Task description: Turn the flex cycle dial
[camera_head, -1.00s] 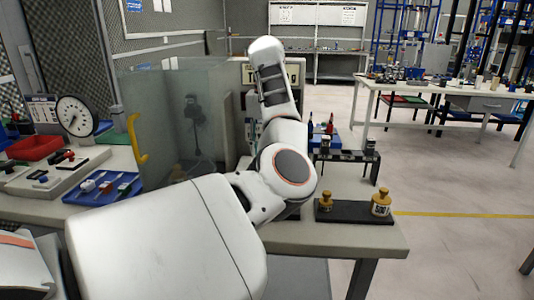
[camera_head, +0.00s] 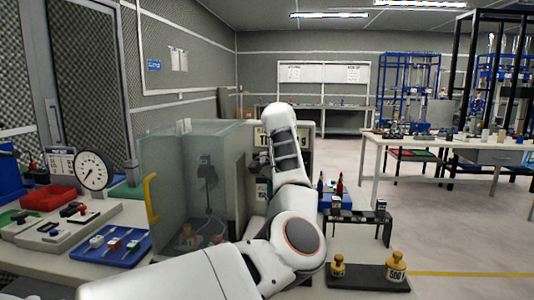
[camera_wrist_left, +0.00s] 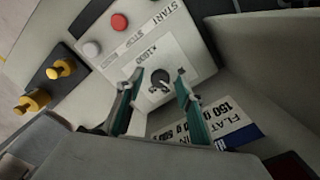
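In the left wrist view the flex cycle dial (camera_wrist_left: 160,78) is a small dark round knob on a white plate marked x1000. My left gripper (camera_wrist_left: 158,88) is open, with one finger on each side of the dial. I cannot tell whether the fingers touch it. The panel (camera_wrist_left: 185,52) around it carries a red button (camera_wrist_left: 119,23) and a pale button (camera_wrist_left: 92,48), with START and STOP lettering. My right gripper is not in view.
A clear-walled enclosure (camera_head: 170,165) with a yellow handle (camera_head: 151,198) stands left of my arm. Brass weights (camera_head: 396,266) sit on a dark block at the bench's front right. A blue tray (camera_head: 110,246) and gauge (camera_head: 91,170) are at left. The floor at right is open.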

